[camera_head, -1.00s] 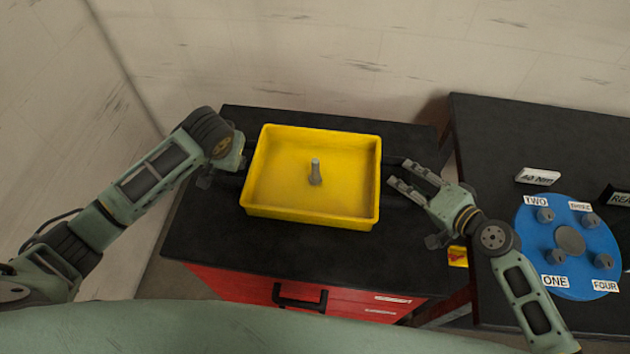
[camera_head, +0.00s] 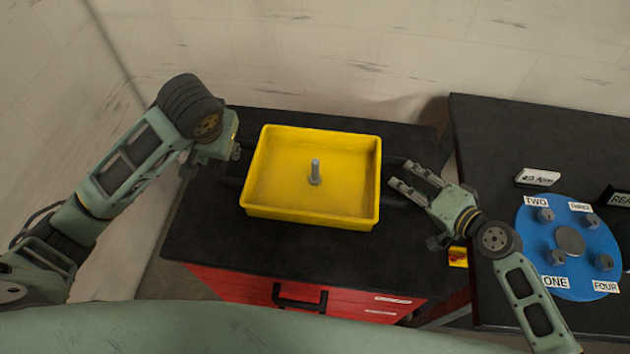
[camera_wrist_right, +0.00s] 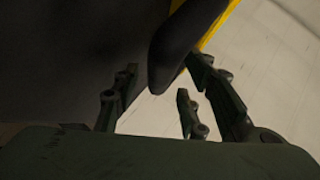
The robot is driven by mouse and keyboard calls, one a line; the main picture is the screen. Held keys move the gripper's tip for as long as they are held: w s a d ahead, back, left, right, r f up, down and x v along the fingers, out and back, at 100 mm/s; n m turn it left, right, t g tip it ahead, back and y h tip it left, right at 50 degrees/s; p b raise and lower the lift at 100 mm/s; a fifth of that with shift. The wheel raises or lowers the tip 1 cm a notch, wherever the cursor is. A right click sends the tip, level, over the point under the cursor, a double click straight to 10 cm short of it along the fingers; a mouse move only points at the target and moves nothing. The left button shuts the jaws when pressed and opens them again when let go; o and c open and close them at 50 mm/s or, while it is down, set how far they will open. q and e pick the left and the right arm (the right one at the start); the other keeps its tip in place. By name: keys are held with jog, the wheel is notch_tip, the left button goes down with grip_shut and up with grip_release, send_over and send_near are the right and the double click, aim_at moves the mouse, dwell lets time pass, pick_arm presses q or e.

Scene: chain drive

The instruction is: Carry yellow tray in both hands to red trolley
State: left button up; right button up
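The yellow tray (camera_head: 260,205) sits on the black top of the red trolley (camera_head: 245,285). A grey bolt (camera_head: 315,172) stands upright inside the tray. Dark handles show at the tray's left and right sides. My right gripper (camera_head: 407,175) is open beside the right handle, its fingers apart; the right wrist view shows the dark handle (camera_wrist_right: 180,50) close to the fingers (camera_wrist_right: 165,95), with a strip of yellow tray edge (camera_wrist_right: 215,28) behind. My left gripper (camera_head: 210,160) is raised by the tray's left side, apart from it; its fingers are mostly hidden behind its wrist.
A wall stands close behind and to the left. The trolley top in front of the tray is clear.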

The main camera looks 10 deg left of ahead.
jog(key=v, duration=1.1)
jog(key=shift+s+d+r, duration=0.2)
jog(key=shift+s, duration=0.1)
